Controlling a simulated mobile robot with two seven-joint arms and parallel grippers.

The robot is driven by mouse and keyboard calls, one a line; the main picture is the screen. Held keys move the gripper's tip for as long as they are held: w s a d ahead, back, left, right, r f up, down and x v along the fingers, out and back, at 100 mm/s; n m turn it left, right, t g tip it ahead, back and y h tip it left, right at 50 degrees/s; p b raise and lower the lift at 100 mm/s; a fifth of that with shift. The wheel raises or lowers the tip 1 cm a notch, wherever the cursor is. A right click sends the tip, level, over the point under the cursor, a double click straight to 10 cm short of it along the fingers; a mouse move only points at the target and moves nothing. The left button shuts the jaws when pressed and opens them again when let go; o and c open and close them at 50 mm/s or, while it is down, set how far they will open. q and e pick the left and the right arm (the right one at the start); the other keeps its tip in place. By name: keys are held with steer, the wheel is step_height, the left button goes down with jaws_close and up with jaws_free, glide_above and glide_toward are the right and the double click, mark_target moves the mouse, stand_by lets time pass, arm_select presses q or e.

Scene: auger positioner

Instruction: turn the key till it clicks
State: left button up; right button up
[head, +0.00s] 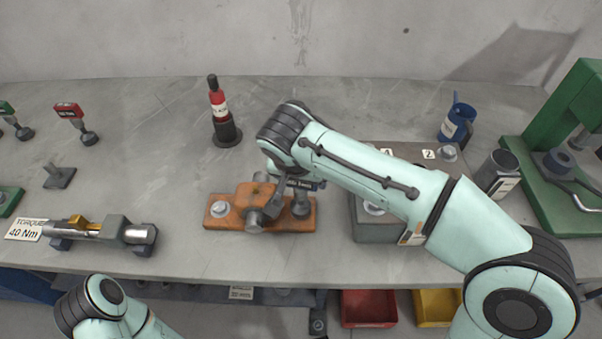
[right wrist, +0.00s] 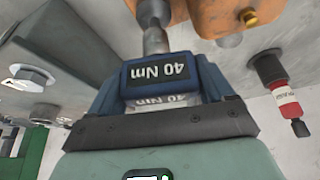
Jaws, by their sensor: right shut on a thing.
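My right gripper (head: 299,190) is shut on a blue key marked 40 Nm (right wrist: 155,72). The key's blue head sits between the fingers, and its metal shank points away from the gripper to a dark socket (right wrist: 153,12). In the head view the socket (head: 302,208) stands over the right end of the orange block (head: 219,222). Whether it is fully seated is hidden. A card reading TORQUE 40 Nm (head: 28,229) lies at the left. My left gripper is not in view; only part of that arm shows at bottom left.
A red bottle (head: 218,103) stands behind the block. A red-headed key (head: 69,109) stands at the left. A metal tool lies on a cradle (head: 117,225) near the front edge. A grey numbered block (head: 375,230) and a green press (head: 560,115) are at the right.

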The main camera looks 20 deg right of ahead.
steer(key=shift+m+h, duration=0.3)
steer(key=shift+m, duration=0.8)
steer(key=shift+m+g+h+p, duration=0.4)
steer(key=shift+m+g+p, duration=0.15)
steer(key=shift+m, duration=0.65)
steer(key=shift+d+m+g+p, duration=0.1)
steer(key=shift+m+g+p, duration=0.25)
steer(key=shift+m, duration=0.75)
steer(key=shift+s, duration=0.1)
